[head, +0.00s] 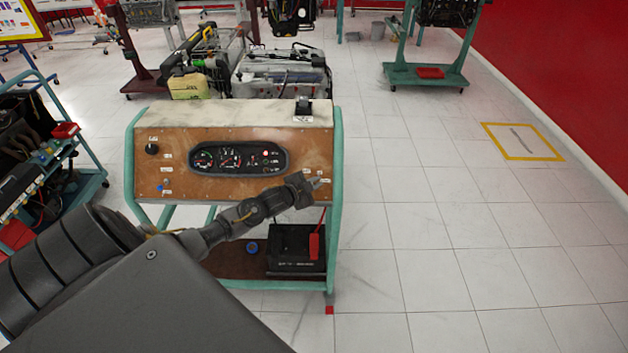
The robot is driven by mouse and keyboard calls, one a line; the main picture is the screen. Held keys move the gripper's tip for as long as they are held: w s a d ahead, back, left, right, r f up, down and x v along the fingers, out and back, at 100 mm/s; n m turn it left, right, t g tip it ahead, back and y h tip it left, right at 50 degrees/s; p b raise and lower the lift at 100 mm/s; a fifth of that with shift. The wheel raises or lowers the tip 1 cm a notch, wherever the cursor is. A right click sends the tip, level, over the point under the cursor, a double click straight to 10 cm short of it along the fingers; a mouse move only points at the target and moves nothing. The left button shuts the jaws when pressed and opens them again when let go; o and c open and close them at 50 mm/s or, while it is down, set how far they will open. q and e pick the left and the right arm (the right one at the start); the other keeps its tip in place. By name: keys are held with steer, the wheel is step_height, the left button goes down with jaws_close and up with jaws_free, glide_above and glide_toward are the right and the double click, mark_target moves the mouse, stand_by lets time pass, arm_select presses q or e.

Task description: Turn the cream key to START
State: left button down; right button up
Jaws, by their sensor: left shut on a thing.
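The engine trainer's brown panel (215,187) stands in front of me with a gauge cluster (238,159) in its middle. My left arm reaches in from the left, across the lower part of the panel. My left gripper (319,183) is at the panel's right side, among small white labels, and is shut on the cream key. The key itself is too small and too covered by the gripper to make out, so its turn position cannot be told. My right gripper is not in view.
A black battery box (292,262) with a red part (314,246) sits on the trainer's lower shelf. A black knob (152,149) and a blue knob (160,187) are on the panel's left. An engine (280,72) stands behind. The floor at right is clear.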

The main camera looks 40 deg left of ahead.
arm_select(q)
steer(key=shift+d+m, duration=0.1)
steer(key=shift+m, duration=0.3)
steer(key=c, duration=1.5)
jaws_free()
steer(key=shift+b+v, duration=0.95)
steer(key=shift+v, duration=4.45)
steer(key=shift+w, duration=0.1)
